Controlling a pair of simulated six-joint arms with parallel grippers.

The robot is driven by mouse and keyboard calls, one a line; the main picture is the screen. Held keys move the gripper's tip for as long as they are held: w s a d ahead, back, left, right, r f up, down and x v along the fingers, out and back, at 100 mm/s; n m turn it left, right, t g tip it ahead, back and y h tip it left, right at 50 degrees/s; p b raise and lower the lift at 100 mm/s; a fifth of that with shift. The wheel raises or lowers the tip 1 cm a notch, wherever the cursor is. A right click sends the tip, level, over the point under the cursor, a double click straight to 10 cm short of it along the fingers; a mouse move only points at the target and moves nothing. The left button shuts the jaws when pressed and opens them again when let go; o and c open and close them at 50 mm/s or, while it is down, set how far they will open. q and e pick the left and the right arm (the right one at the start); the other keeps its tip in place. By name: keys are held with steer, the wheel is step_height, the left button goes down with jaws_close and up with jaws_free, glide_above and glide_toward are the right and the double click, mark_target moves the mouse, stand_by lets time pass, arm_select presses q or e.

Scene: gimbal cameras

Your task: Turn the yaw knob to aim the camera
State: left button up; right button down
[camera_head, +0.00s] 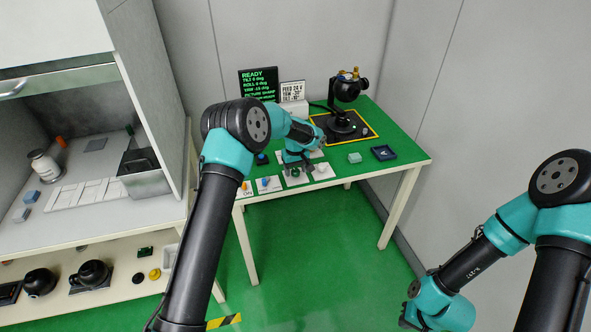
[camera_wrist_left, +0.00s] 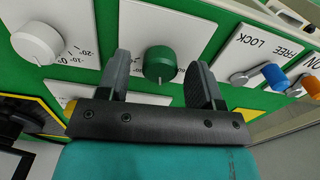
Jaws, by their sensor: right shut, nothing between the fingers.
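My left gripper (camera_head: 297,167) is over the control panels at the table's front. In the left wrist view my left gripper (camera_wrist_left: 162,78) is open, with one finger on each side of a green knob (camera_wrist_left: 159,63) and gaps visible beside it. The green knob has a white pointer line; its label is hidden. A white knob (camera_wrist_left: 37,42) with a degree scale is to the left. The gimbal camera (camera_head: 347,89) stands on a black base inside a yellow-bordered square. The screen (camera_head: 258,84) reads READY above tilt, roll and yaw lines. My right arm hangs at lower right; its fingers are out of view.
A blue lever (camera_wrist_left: 275,77) and an orange switch (camera_wrist_left: 305,86) are to the right in the left wrist view. A cluttered bench (camera_head: 100,212) stands at left.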

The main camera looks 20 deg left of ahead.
arm_select(q)
steer(key=c, duration=0.9)
